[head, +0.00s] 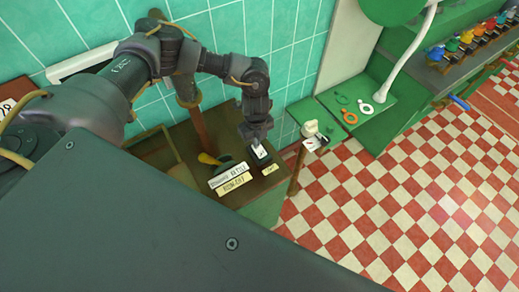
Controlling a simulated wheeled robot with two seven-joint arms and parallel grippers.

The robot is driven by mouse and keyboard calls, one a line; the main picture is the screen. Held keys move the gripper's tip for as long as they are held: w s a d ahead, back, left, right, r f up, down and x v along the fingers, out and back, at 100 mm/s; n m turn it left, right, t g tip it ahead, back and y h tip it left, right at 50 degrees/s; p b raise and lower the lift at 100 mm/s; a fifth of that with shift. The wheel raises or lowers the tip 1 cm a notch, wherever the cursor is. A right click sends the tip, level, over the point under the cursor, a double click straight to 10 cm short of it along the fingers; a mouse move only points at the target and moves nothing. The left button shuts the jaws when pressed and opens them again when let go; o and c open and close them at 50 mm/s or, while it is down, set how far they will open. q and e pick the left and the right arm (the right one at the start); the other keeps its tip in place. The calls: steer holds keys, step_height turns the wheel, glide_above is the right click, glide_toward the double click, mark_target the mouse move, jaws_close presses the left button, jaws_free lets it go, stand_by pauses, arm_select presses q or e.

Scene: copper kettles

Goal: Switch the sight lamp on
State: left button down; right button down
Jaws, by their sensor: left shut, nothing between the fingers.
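A small switch with a white top (260,151) sits in a dark housing on the brown top of a small stand (282,176) by the tiled wall. A small yellow tag (270,169) lies just in front of it, its writing too small to read. My left gripper (256,140) points down, shut and empty, right above the switch and partly over it in the picture. I cannot tell whether it touches the switch. I cannot make out a lit lamp here. My right gripper is out of view.
A cream knob (310,128) stands to the right. A green bench (358,132) holds colored rings, with a row of colored items (480,38) beyond. The checkered floor (410,210) is open.

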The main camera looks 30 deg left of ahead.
arm_select(q)
steer(key=shift+f+b, duration=0.45)
steer(key=shift+f, duration=0.25)
step_height(320, 180, up, 3)
steer(key=p, duration=0.2)
steer(key=shift+p, duration=0.4)
step_height(320, 180, up, 2)
steer(key=shift+p, duration=0.3)
steer(key=shift+r, duration=1.05)
